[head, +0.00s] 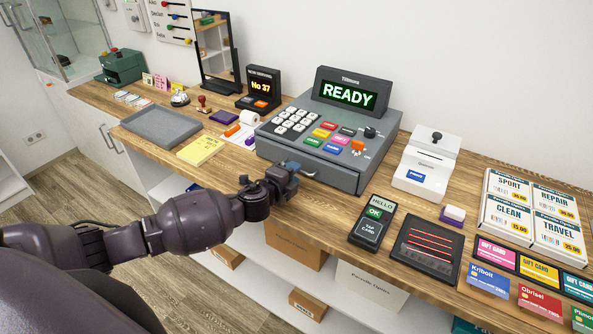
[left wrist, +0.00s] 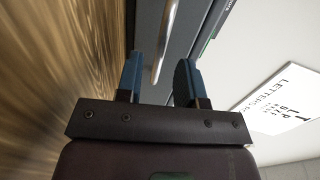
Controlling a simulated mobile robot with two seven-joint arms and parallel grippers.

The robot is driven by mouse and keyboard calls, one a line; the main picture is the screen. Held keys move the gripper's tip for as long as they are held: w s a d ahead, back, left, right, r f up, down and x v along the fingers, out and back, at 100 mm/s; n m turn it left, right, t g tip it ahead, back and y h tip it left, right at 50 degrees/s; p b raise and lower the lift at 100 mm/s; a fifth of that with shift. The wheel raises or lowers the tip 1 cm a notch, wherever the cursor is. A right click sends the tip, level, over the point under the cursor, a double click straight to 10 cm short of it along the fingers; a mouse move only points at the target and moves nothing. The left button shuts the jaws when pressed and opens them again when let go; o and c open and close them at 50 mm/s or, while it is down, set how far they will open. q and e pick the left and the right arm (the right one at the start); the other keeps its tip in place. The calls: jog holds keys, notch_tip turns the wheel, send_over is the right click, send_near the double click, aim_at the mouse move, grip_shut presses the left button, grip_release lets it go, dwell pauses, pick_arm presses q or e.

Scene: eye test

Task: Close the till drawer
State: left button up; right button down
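The grey till (head: 322,150) stands on the wooden counter with its screen lit "READY". Its drawer front (head: 335,178) is the low panel facing me. It looks about flush with the till body; I cannot tell whether a small gap is left. A pale metal handle shows in the left wrist view (left wrist: 165,42), just ahead of the fingers. My left gripper (head: 290,169) is at the drawer front, by the handle. Its blue fingers (left wrist: 158,75) are apart with nothing gripped between them. Whether they touch the drawer is unclear. My right gripper is in neither view.
A card reader (head: 373,221) and a dark mat (head: 427,248) lie right of the till, with a white printer (head: 426,163) behind. An open shelf with boxes lies below the counter.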

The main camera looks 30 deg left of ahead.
pick_arm(q)
jog(key=v, duration=0.8)
jog(key=shift+s+d, duration=0.15)
jog(key=shift+s, duration=0.05)
jog(key=s+d+f+n+g+y, duration=0.1)
jog(key=s+d+f+n+g, duration=0.1)
jog(key=s+n+g, duration=0.9)
jog(key=s+d+f+n+y, duration=0.15)
jog(key=s+n, duration=0.65)
jog(key=s, duration=1)
jog(key=w+f+m+t, duration=0.1)
jog(key=w+f+t, duration=0.6)
jog(key=f, duration=0.3)
jog(key=shift+d+f+h, duration=0.15)
jog(key=shift+f+h, duration=0.2)
jog(key=shift+h, duration=0.1)
jog(key=shift+w, duration=0.1)
